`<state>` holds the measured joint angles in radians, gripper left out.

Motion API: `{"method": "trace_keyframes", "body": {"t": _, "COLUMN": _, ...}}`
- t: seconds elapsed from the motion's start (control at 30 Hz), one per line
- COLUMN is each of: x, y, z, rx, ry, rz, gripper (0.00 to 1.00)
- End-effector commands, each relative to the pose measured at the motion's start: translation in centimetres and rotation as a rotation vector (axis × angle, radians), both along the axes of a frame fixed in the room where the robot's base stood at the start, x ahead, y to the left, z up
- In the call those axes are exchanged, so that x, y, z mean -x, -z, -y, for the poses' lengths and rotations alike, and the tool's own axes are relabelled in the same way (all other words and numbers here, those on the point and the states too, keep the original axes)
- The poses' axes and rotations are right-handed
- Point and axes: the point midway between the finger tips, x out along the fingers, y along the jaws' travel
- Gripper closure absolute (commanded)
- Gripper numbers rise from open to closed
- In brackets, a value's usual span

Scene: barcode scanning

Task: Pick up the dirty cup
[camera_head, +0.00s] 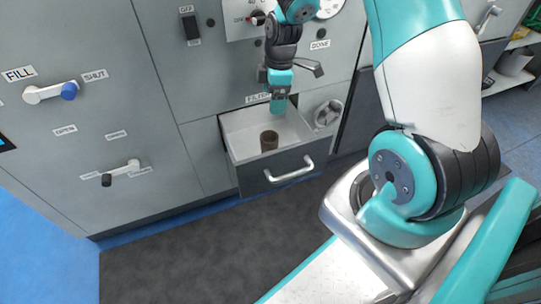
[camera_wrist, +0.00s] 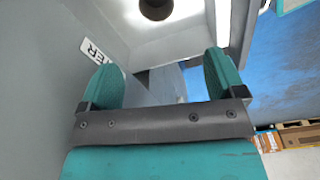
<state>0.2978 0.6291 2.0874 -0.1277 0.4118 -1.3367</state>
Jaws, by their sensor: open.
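A brown cup (camera_head: 269,141) stands upright in an open drawer (camera_head: 237,157) in the grey cabinet. In the wrist view the cup (camera_wrist: 156,8) shows at the top edge, partly cut off, beyond the fingers. My gripper (camera_head: 278,105) is over the back of the drawer, above the cup and slightly to its right in the head view. In the wrist view my gripper (camera_wrist: 166,76) has its two teal fingers apart with nothing between them. It is not touching the cup. Any dirt on the cup is too small to tell.
The drawer front has a metal handle (camera_head: 289,171). A round silver fitting (camera_head: 327,113) is right of the drawer. Levers (camera_head: 52,92) stick out from the cabinet at left. The dark floor mat (camera_head: 190,255) is clear. Brown boxes (camera_wrist: 298,135) show at lower right in the wrist view.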

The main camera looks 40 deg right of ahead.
Motion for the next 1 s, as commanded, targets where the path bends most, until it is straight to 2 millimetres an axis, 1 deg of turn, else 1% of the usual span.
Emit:
{"method": "trace_keyframes", "body": {"t": 0.03, "x": 0.0, "y": 1.1, "z": 0.2, "rx": 0.001, "ry": -0.003, "rz": -0.001, "gripper": 0.11}}
{"method": "trace_keyframes", "body": {"t": 0.17, "x": -0.1, "y": 3.4, "z": 0.0, "rx": 0.003, "ry": -0.006, "rz": -0.004, "gripper": 0.11}}
{"method": "trace_keyframes", "body": {"t": 0.4, "x": -0.4, "y": 9.1, "z": -0.6, "rx": 0.002, "ry": -0.005, "rz": -0.005, "gripper": 0.11}}
{"method": "trace_keyframes", "body": {"t": 0.5, "x": -0.5, "y": 10.8, "z": -0.8, "rx": 0.002, "ry": -0.005, "rz": -0.005, "gripper": 0.11}}
{"method": "trace_keyframes", "body": {"t": 0.6, "x": -0.6, "y": 11.9, "z": -0.9, "rx": 0.002, "ry": -0.005, "rz": -0.003, "gripper": 0.11}}
{"method": "trace_keyframes", "body": {"t": 0.83, "x": -0.7, "y": 13.1, "z": -0.9, "rx": 0.001, "ry": -0.004, "rz": -0.001, "gripper": 0.11}}
{"method": "trace_keyframes", "body": {"t": 0.93, "x": -0.8, "y": 14.5, "z": -0.9, "rx": 0.000, "ry": -0.003, "rz": -0.001, "gripper": 0.11}}
{"method": "trace_keyframes", "body": {"t": 1.0, "x": -0.9, "y": 15.7, "z": -0.9, "rx": 0.000, "ry": -0.003, "rz": -0.001, "gripper": 0.11}}
